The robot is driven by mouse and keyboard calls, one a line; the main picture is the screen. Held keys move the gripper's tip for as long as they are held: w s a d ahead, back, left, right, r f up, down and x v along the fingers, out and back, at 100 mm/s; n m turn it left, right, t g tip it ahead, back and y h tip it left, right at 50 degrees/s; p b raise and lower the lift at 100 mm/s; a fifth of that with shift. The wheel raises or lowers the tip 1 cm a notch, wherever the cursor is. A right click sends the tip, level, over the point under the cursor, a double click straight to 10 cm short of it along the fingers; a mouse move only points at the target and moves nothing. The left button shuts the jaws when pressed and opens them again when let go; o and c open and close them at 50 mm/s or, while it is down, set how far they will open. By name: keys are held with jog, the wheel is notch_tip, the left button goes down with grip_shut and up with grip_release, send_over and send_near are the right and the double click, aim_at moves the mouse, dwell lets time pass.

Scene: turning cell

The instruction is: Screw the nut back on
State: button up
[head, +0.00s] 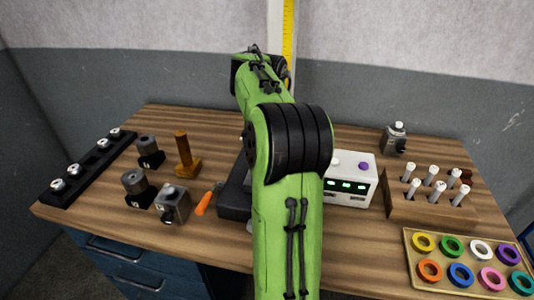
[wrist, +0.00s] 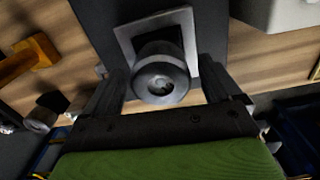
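In the wrist view a round grey metal part with a hole in its face (wrist: 161,82), which looks like the nut or the spindle end, stands out from a square metal plate (wrist: 128,32) on a dark body. I cannot tell whether it is threaded on. My gripper (wrist: 160,88) has its fingers apart, one on each side of this part, with a visible gap on both sides. In the head view my own arm hides the gripper and the part; only the dark base of the fixture (head: 235,200) shows beside the arm.
Left on the wooden bench (head: 190,120) are a black rail with knobs (head: 88,168), two cylinders on black blocks (head: 134,182), a grey block (head: 172,205), a brown stand (head: 186,160) and an orange-handled tool (head: 205,202). Right are a white box (head: 350,180), a peg rack (head: 430,208) and a ring tray (head: 440,290).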

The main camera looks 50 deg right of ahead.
jog(key=shift+o, duration=0.5)
notch_tip(320, 180, up, 16)
jog(key=p, duration=1.1)
jog(key=shift+f, duration=0.2)
jog(key=shift+s+a, duration=0.1)
